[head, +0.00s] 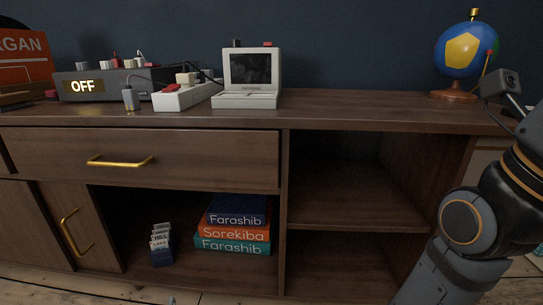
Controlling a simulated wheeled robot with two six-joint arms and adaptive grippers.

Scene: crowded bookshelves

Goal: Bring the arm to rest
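My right arm (473,225) rises from the bottom right, in front of the right end of the wooden cabinet, and runs out of the picture at the right edge. Its gripper fingers do not show, so whether they hold anything is hidden. My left arm and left gripper are not in view.
The wooden cabinet (350,108) bears a globe (460,52), a small white computer (250,80), a white power strip (187,95) and a dark box reading OFF (85,86). A small grey device (500,84) is beside the arm. Stacked books (234,232) lie below. The right shelves look empty.

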